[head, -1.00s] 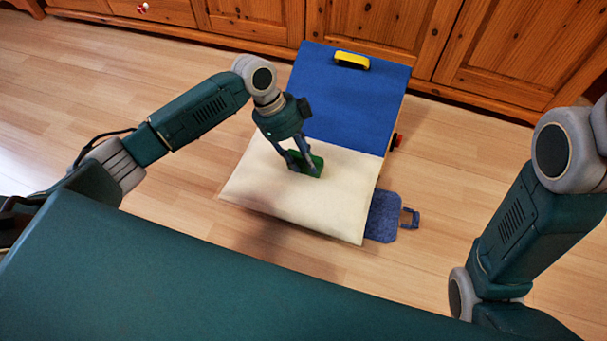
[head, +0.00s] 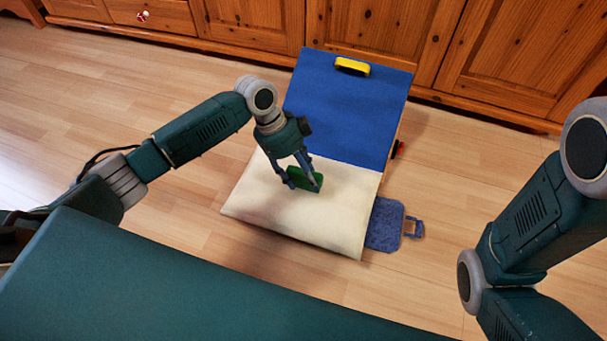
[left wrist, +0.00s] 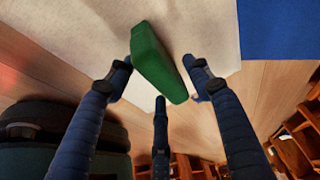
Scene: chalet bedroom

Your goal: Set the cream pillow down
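The cream pillow (head: 325,225) lies flat in the middle of the head view, its far edge against a blue panel. A green handle block (head: 303,180) sits on its top. My left gripper (head: 304,184) is over the pillow with its fingers spread around the green handle. In the left wrist view the green handle (left wrist: 158,64) lies between the fingers, with gaps on both sides. The cream surface (left wrist: 190,25) shows behind it. What lies under the pillow is hidden. My right arm enters at the right, but its gripper is out of view.
The blue panel (head: 347,115) with a yellow handle (head: 352,67) lies beyond the pillow, near the wooden cabinets (head: 365,30). A small blue piece with a loop handle (head: 385,225) lies at the pillow's right. A red part (head: 398,149) shows nearby. Wooden floor is clear around.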

